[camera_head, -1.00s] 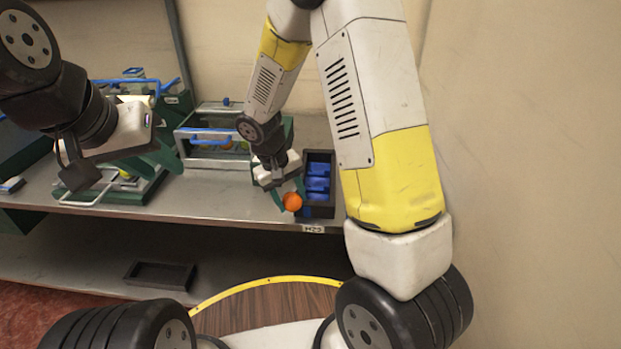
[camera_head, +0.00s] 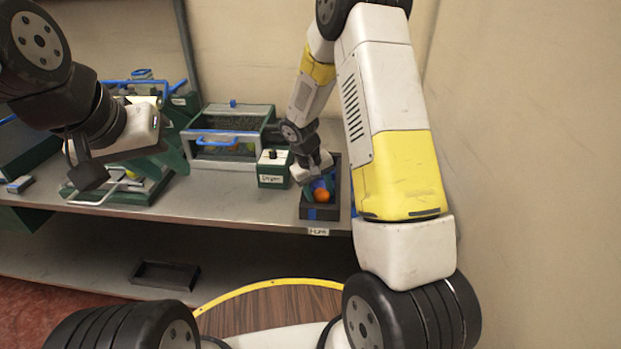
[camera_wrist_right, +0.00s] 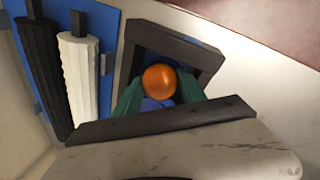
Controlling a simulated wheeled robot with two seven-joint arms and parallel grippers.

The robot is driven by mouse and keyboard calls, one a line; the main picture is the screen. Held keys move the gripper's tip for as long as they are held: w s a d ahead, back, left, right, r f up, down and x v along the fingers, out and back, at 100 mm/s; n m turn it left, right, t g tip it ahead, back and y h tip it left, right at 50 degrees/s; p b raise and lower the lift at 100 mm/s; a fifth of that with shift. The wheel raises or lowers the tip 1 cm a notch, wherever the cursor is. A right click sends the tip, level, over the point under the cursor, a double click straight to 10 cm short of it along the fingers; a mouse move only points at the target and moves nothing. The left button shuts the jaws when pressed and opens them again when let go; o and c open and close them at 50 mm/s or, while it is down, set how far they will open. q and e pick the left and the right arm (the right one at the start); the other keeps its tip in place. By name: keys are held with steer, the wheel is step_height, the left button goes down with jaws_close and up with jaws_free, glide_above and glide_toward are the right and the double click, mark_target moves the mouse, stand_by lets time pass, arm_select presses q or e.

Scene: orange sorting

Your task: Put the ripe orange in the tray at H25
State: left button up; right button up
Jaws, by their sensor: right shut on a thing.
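The orange (camera_head: 322,195) is bright orange and sits between the green fingertips of my right gripper (camera_head: 320,188), which is shut on it. The right wrist view shows the orange (camera_wrist_right: 160,80) between both fingers (camera_wrist_right: 160,90), within the outline of the dark tray (camera_wrist_right: 205,62). In the head view this black tray (camera_head: 337,200) with blue inside stands at the shelf's front edge, above a small label (camera_head: 318,232) that is hard to read. Whether the orange touches the tray floor is unclear. My left gripper (camera_head: 172,150) is at the left, away from the tray; its opening is unclear.
A small green and white box labelled like "Dryer" (camera_head: 272,168) stands just left of the tray. A clear case with a blue handle (camera_head: 225,145) is behind it. Green racks (camera_head: 130,190) stand further left. An empty black tray (camera_head: 165,275) lies on the lower shelf. A wall is at right.

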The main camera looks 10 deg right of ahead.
steer(key=shift+f, duration=0.15)
steer(key=o, duration=1.1)
steer(key=w+v, duration=0.1)
steer(key=v, duration=1.1)
steer(key=shift+s+d+r+m+t+y, duration=0.15)
steer(key=shift+s+r+m+t+y, duration=0.5)
steer(key=shift+s+r, duration=2.95)
steer(key=shift+s+d+r+m+t+y, duration=0.2)
steer(key=shift+s+r+t+y, duration=0.85)
steer(key=shift+s+r, duration=2.55)
steer(key=shift+s+d+r+m+t+y, duration=0.1)
steer(key=shift+s+r+m+t+y, duration=0.55)
steer(key=shift+s+r, duration=2.95)
steer(key=s+f, duration=0.2)
steer(key=f, duration=0.1)
steer(key=shift+s+t, duration=0.35)
steer(key=shift+s, duration=0.05)
